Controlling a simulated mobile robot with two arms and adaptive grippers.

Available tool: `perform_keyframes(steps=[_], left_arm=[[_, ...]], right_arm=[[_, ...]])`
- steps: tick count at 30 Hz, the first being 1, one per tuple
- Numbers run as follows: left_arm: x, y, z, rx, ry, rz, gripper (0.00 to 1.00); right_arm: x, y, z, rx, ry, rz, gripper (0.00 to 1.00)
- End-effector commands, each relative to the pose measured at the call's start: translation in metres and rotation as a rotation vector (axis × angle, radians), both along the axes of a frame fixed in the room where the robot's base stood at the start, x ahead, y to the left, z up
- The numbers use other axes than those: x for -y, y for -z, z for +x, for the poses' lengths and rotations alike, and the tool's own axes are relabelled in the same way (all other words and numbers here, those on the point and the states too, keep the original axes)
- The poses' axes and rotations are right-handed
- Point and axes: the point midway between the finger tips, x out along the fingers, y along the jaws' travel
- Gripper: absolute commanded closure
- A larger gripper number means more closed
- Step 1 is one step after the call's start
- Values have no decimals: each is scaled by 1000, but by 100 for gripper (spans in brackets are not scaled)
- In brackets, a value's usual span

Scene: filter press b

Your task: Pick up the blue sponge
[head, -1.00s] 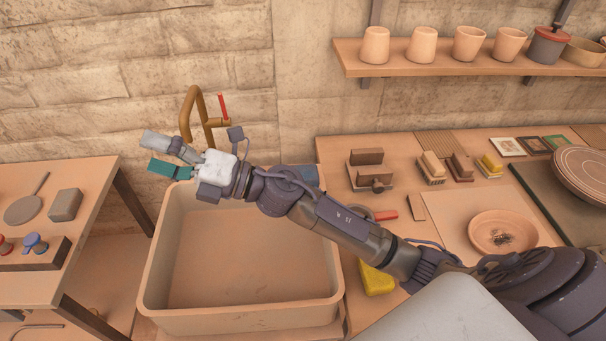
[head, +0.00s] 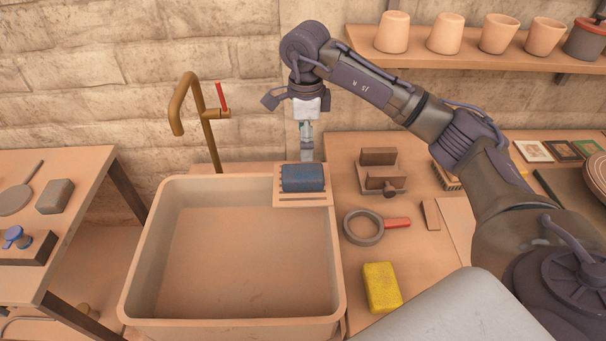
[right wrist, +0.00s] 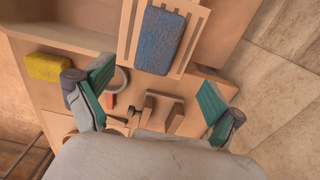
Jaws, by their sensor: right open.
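The blue sponge (head: 302,178) lies on a slatted rack (head: 288,200) at the back right corner of the sink. It also shows in the right wrist view (right wrist: 160,40), at the top between the two fingers. My right gripper (head: 306,150) points down, above and just behind the sponge, apart from it. In the right wrist view the right gripper (right wrist: 155,98) is open and empty, its teal finger pads wide apart. My left gripper is not in view.
The empty sink (head: 245,265) has a brass faucet (head: 205,125) with a red lever behind it. A yellow sponge (head: 381,287), a round ring with a red handle (head: 364,228) and a wooden block stand (head: 381,170) are right of the sink. A shelf with cups (head: 445,62) hangs above.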

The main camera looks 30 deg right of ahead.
Motion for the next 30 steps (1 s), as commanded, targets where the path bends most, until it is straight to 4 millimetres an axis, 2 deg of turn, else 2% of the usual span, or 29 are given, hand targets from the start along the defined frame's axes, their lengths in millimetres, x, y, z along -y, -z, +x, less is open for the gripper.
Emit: perform_keyframes(steps=[6,14,18,21,24,30], left_arm=[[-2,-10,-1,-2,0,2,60],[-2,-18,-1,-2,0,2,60],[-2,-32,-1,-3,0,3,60],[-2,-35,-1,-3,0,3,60],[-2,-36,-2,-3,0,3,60],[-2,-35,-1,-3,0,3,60]], right_arm=[[0,38,-1,-4,1,2,6],[-3,57,-2,-3,-1,4,6],[-5,77,-6,-4,-1,3,6],[-6,92,-5,-1,0,4,6],[-6,100,-5,0,-1,4,6],[-6,102,-4,2,-1,4,6]])
